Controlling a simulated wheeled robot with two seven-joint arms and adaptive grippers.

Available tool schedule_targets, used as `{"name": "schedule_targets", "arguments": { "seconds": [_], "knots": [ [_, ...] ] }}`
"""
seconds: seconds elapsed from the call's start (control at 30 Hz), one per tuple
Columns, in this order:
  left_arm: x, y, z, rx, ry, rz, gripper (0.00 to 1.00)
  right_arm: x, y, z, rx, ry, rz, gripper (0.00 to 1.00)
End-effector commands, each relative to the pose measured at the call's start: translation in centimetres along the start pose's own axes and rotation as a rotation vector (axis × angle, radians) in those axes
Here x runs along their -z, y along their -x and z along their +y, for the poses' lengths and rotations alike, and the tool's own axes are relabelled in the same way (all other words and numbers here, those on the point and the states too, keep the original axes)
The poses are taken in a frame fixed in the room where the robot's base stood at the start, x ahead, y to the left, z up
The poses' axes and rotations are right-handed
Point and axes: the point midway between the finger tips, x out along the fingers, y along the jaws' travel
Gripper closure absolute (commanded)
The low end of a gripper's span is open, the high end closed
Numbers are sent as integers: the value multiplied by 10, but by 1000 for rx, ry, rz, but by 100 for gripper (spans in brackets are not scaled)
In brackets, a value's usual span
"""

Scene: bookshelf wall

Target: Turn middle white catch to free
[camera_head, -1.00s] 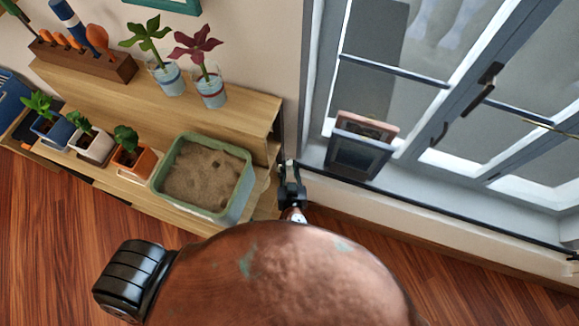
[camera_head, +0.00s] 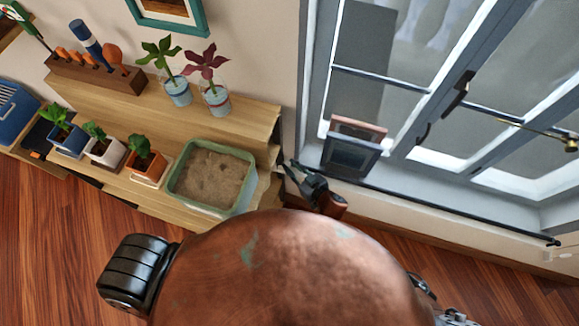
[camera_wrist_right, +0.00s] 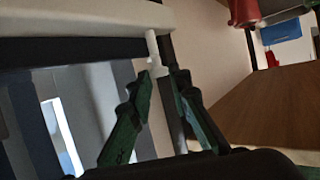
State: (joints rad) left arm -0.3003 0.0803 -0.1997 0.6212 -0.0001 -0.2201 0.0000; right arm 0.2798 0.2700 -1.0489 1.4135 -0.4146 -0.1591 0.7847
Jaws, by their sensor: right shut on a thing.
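A small white catch (camera_wrist_right: 155,50) shows in the right wrist view, hanging below a pale edge. My right gripper (camera_wrist_right: 163,74) has its two dark green fingers close on either side of the catch's lower end and is shut on it. In the head view my right gripper (camera_head: 298,172) appears dark and tilted, beside the right end of the wooden shelf unit (camera_head: 245,112). The catch is too small or hidden to make out there. I see only one white catch, so I cannot tell its place among others. My left gripper is not in view.
A green-rimmed sand tray (camera_head: 245,188) stands on the shelf just left of my right gripper. Potted plants (camera_head: 140,160) stand further left. A picture frame (camera_head: 350,155) stands by the window (camera_head: 440,165) to the right. A red object (camera_wrist_right: 245,12) is at the wrist view's upper right.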

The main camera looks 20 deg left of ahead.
Motion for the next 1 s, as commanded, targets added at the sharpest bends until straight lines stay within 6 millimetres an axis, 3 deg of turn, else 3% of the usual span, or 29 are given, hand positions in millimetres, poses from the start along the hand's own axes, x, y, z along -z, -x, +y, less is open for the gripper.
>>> {"name": "schedule_targets", "arguments": {
  "seconds": [0.23, 0.77, 0.8, 1.0],
  "knots": [
    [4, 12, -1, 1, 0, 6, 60, 1, 0, 2, 80, 37, -1, 100],
    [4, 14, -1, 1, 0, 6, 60, -1, -1, 2, 103, 43, -1, 100],
    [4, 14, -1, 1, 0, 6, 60, -1, -1, 2, 103, 43, -1, 80],
    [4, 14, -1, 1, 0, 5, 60, 0, -1, 2, 102, 43, -1, 77]
  ]
}}
